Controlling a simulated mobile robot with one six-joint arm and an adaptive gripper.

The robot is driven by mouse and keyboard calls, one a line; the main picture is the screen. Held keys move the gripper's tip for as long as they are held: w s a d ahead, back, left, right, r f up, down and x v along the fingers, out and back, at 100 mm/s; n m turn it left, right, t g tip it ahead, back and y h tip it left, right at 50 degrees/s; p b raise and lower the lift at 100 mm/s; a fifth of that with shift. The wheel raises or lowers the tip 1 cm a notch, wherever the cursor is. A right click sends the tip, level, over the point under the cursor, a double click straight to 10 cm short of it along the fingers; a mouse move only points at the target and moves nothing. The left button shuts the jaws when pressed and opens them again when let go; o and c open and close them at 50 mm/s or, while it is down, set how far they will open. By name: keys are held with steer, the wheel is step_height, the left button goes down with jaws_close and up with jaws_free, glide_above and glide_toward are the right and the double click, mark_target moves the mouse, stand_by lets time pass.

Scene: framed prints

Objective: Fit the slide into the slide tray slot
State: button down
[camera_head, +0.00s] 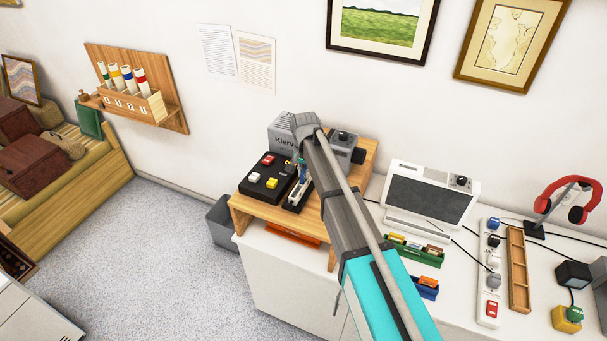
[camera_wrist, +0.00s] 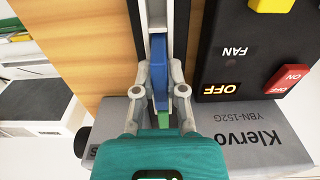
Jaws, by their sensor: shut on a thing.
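My gripper (camera_wrist: 159,84) is shut on a narrow blue piece, which I take to be the slide (camera_wrist: 158,72). A green part (camera_wrist: 163,120) shows just behind it, between the fingers. The slide stands over a long dark tray (camera_wrist: 140,14) with a pale grey strip along its middle. Whether the slide touches the tray or sits in a slot cannot be told. In the head view the tray (camera_head: 293,205) lies on a wooden stand, beside the black switch panel. My gripper there is mostly hidden by my arm.
The black panel (camera_head: 267,178) with red, white and yellow switches and the grey Klervo box (camera_head: 283,133) stand close by on the wooden stand (camera_head: 251,209). Green (camera_head: 413,250) and blue (camera_head: 428,293) holders, a screen (camera_head: 431,197) and a power strip (camera_head: 491,270) are right.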

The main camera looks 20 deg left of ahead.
steer(key=shift+f, duration=0.15)
steer(key=c, duration=1.2)
jaws_free()
steer(key=o, duration=0.5)
step_height(320, 180, up, 12)
steer(key=p, duration=1.2)
